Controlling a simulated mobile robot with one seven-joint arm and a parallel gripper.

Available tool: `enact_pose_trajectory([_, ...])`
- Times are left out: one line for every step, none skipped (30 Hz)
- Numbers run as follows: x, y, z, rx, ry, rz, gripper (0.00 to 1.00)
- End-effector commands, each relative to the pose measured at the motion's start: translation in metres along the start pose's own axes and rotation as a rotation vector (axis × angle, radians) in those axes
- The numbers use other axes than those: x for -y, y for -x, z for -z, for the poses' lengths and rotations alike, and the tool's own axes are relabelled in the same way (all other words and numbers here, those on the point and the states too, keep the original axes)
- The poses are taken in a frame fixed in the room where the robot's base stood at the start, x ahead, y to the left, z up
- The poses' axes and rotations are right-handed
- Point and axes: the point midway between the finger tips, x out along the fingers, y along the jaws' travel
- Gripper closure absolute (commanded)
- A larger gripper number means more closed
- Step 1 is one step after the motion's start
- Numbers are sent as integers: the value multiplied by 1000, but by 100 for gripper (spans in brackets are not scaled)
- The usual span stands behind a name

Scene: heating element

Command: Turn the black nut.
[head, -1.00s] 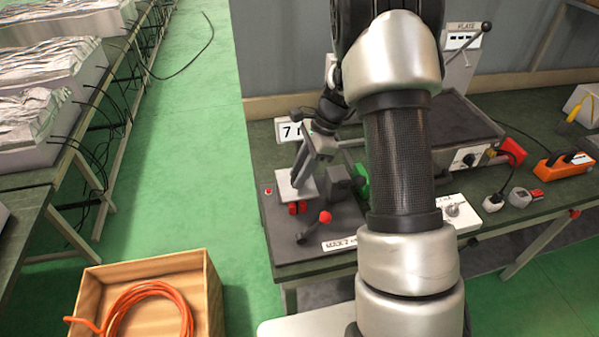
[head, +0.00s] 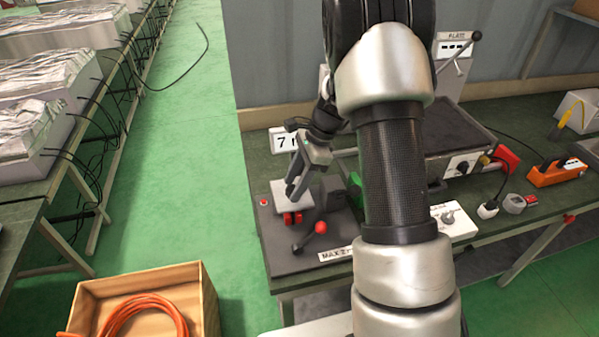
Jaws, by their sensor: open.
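My gripper (head: 294,192) is open and points down over the light plate (head: 306,208) of the dark device (head: 280,262) on the bench. No held object shows between its fingers. I cannot make out a black nut for certain. Two red round parts (head: 292,218) sit at the front of the plate, just below the gripper. A dark lever (head: 305,241) with a red ball (head: 320,227) stands in front of them. My arm hides the right part of the device.
Right of my arm are a white switch box (head: 459,226), a plug (head: 488,210) and an orange power strip (head: 556,174). A sign with a 7 (head: 284,141) stands behind the device. A wooden crate (head: 205,290) with orange hose is on the floor at lower left.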

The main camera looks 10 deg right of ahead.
Motion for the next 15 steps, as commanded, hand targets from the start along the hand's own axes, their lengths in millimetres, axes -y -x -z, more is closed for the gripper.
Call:
enact_pose_trajectory([1, 4, 0, -1, 0, 3, 56])
enact_pose_trajectory([1, 8, 0, -1, 1, 4, 56])
enact_pose_trajectory([1, 13, 0, -2, 1, 5, 56])
enact_pose_trajectory([1, 18, 0, -1, 2, 5, 56])
enact_pose_trajectory([2, 23, 0, -1, 2, 6, 56])
enact_pose_trajectory([2, 32, 0, -1, 1, 7, 56])
enact_pose_trajectory([2, 38, 0, -1, 1, 7, 56])
enact_pose_trajectory([2, 46, 1, -2, 1, 7, 56])
enact_pose_trajectory([2, 56, 1, -2, 0, 7, 56])
enact_pose_trajectory([1, 64, 0, -2, 0, 7, 56])
enact_pose_trajectory([2, 71, 1, -2, 1, 8, 56])
enact_pose_trajectory([2, 81, 0, -2, 1, 7, 56])
enact_pose_trajectory([1, 88, 0, -2, 2, 7, 56])
enact_pose_trajectory([1, 96, 0, -2, 1, 7, 56])
enact_pose_trajectory([1, 106, 0, -1, 0, 6, 56])
